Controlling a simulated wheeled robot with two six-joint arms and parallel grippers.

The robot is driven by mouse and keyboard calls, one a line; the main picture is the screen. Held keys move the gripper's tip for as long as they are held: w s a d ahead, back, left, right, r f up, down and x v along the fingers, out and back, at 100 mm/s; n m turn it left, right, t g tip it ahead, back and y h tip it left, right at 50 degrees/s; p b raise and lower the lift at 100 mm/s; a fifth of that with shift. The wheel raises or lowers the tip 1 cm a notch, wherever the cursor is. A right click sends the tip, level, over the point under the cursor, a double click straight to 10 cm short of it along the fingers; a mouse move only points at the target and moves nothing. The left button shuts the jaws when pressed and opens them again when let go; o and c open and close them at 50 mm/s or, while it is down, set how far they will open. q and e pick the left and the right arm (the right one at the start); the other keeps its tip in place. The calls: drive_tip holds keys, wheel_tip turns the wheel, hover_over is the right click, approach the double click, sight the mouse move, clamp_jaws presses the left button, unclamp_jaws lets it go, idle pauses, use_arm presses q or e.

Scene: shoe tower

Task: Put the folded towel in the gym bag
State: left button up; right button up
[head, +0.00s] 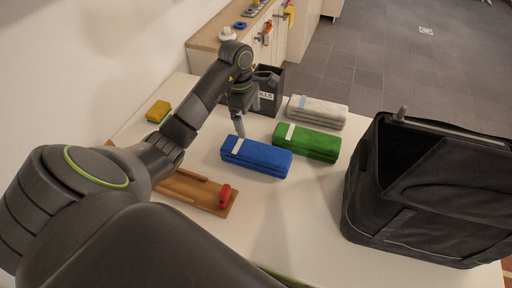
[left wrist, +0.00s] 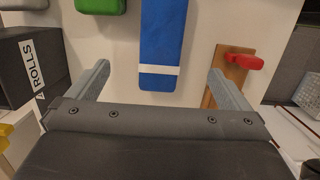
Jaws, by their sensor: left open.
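Three folded towels lie on the white table: a blue one (head: 256,158) with a white band, a green one (head: 307,142) behind it, and a pale grey one (head: 317,112) farther back. The black gym bag (head: 430,205) stands at the right, with a dark opening on its upper left side. My left gripper (head: 248,118) is open and empty, above and beside the banded end of the blue towel. In the left wrist view, the blue towel (left wrist: 162,45) shows between the spread fingers, its banded end nearest. My right gripper is out of sight.
A dark box marked ROLLS (head: 267,92) stands behind my left gripper. A yellow sponge (head: 158,111) lies at the left. A wooden board (head: 200,190) with a red piece (head: 225,194) lies in front. The white table (head: 310,205) is bare between blue towel and bag.

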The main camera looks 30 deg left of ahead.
sight(256, 149)
use_arm(q)
drive_tip(key=f+b, duration=0.3)
drive_tip(key=f, duration=0.1)
drive_tip(key=d+f+b, duration=0.1)
drive_tip(key=f+b, duration=0.6)
drive_tip(key=f, duration=0.1)
drive_tip(key=shift+w+d+b, duration=0.2)
drive_tip(key=shift+d+b, duration=0.15)
drive_tip(key=shift+d+f, duration=0.15)
drive_tip(key=shift+f, duration=0.25)
drive_tip(key=f, duration=0.1)
drive_tip(key=f+p, duration=0.1)
drive_tip(key=f, duration=0.1)
drive_tip(key=shift+s+d+f, duration=0.1)
drive_tip(key=shift+d+f, duration=0.15)
drive_tip(key=shift+d, duration=0.1)
drive_tip(key=shift+f, duration=0.45)
drive_tip(key=c, duration=1.3)
drive_tip(key=shift+o, duration=0.2)
drive_tip(key=shift+r, duration=0.15)
